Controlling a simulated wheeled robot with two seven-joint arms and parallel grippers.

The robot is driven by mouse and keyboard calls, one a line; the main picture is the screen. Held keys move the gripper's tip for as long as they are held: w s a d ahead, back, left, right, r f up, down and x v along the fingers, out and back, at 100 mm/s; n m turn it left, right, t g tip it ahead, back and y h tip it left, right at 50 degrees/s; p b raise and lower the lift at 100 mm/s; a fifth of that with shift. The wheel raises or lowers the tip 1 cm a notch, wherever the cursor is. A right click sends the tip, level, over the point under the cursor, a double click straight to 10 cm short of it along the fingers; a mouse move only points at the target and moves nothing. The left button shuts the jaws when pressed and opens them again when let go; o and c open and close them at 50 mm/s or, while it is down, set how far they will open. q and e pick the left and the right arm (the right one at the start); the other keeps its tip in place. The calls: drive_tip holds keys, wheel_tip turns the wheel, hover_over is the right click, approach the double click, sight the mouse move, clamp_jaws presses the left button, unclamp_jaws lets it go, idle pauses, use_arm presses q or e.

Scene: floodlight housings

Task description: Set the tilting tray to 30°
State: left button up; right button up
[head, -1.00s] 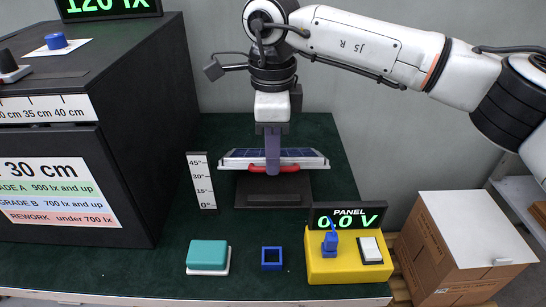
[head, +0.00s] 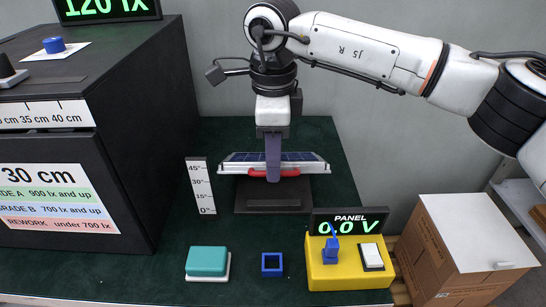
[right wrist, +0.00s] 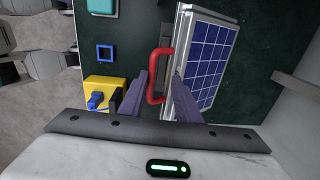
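The tilting tray (head: 322,168) carries a dark blue solar panel (head: 300,157) and stands on a black base (head: 273,198). Its red handle (head: 258,174) runs along the front edge. An angle scale marked 0° to 45° (head: 201,187) stands to its left. I cannot read the tray's exact angle. My right gripper (head: 273,176) points down at the handle. In the right wrist view the right gripper's fingers (right wrist: 160,85) stand apart, one on each side of the red handle (right wrist: 153,75), with gaps visible. My left gripper is not in view.
A yellow box (head: 345,278) with a blue switch and white button stands front right, below a display reading 0.0 V (head: 348,222). A teal button (head: 207,260) and a blue square frame (head: 272,264) lie in front. A black cabinet (head: 150,120) fills the left.

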wheel_tip(320, 180, up, 10)
drive_tip(key=shift+s+r+p, duration=0.15)
drive_tip(key=shift+s+p, duration=0.15)
drive_tip(key=shift+p, duration=0.1)
idle(0.3)
